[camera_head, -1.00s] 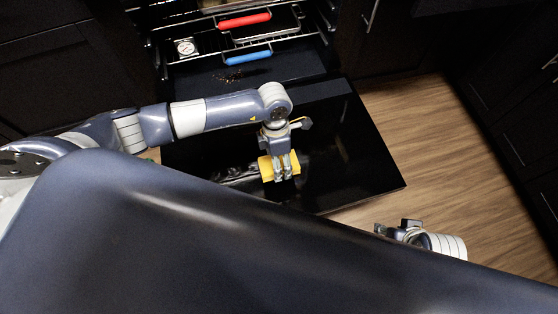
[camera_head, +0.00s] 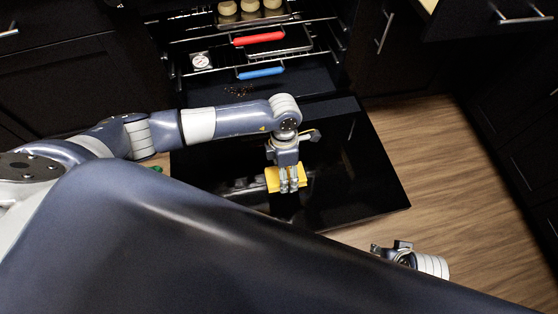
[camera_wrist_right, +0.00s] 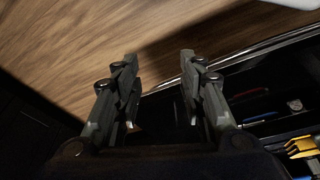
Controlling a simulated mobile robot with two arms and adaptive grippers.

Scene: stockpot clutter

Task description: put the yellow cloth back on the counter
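The yellow cloth (camera_head: 272,180) is pinched at my left gripper (camera_head: 290,187), in the middle of the head view. The gripper points down and its fingers are shut on the cloth, over the lowered black oven door. At the right edge of the right wrist view, part of a yellow thing (camera_wrist_right: 301,146) shows, probably the same cloth. My right gripper (camera_wrist_right: 158,72) is open and empty, with its fingers apart above the wood floor and a metal edge. In the head view it is partly cut off by my own body. No bare countertop is clearly seen.
The open oven door (camera_head: 370,185) lies flat below the left arm. Inside the oven are a red handle (camera_head: 259,39), a blue handle (camera_head: 262,73), a round dial thermometer (camera_head: 201,61) and several pale rolls (camera_head: 250,9). A drawer (camera_head: 490,18) juts out at upper right. The wood floor (camera_head: 440,150) is clear.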

